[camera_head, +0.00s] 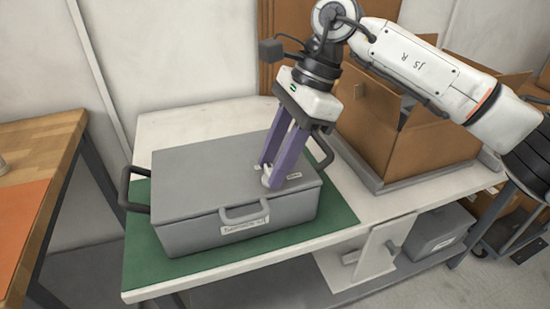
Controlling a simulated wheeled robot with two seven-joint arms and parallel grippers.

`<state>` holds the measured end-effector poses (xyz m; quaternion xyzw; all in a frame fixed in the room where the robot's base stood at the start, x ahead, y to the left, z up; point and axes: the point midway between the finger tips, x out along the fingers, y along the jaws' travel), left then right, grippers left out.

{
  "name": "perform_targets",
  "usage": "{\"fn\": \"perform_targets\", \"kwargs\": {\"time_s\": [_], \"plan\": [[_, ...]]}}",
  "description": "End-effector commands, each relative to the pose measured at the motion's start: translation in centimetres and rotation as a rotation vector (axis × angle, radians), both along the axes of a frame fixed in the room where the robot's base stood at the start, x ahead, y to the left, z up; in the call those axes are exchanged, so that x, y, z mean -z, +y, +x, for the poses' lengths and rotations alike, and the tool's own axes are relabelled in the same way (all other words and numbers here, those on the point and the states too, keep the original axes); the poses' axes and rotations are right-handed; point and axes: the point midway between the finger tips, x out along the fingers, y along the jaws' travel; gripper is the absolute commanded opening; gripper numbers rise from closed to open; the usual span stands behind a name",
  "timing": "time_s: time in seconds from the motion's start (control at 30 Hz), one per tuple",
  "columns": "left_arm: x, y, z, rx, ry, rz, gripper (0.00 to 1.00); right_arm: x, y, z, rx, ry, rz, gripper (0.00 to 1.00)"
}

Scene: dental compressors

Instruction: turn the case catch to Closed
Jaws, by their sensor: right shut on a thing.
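A grey case (190,180) with its lid down sits on a green mat (140,262) on a white table. It has a grey front handle (244,213), dark side handles and a label (245,227) on its front. My right gripper (268,178) comes down from above with its purple fingers on the lid's right part. Its fingertips are shut on the small white case catch (266,182), which they partly hide. Small labels (294,176) lie beside the catch, too small to read. My left gripper is not in view.
An open cardboard box (425,145) stands on a grey tray at the table's back right. A wooden table (40,150) with an orange mat (22,215) is at the left. A grey bin (438,232) sits on the lower shelf. The white table's back left is clear.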

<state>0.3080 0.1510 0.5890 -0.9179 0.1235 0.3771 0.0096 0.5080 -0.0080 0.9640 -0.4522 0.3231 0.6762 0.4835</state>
Motion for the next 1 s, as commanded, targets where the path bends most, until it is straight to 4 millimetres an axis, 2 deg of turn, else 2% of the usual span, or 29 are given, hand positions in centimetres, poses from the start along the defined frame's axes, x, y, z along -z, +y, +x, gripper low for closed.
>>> {"fn": "perform_targets", "kwargs": {"time_s": [0.17,0.2,0.3,0.67,0.77,1.0], "plan": [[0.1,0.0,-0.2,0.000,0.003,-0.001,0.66,0.0,-0.1,0.0,-0.001,-0.002,-0.001,0.10],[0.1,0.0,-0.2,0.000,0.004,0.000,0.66,0.0,-0.1,0.0,-0.001,-0.002,-0.001,0.38],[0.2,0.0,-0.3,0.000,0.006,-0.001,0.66,0.0,0.0,0.0,-0.001,-0.002,-0.001,0.52],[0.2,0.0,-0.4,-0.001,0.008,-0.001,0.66,-0.5,-0.2,0.1,0.002,-0.001,0.000,0.52],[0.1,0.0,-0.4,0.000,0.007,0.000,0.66,-1.8,-0.7,0.3,0.002,-0.002,0.001,0.52],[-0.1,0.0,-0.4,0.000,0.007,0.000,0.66,-6.3,-2.4,0.9,0.002,-0.003,0.001,0.52]]}}
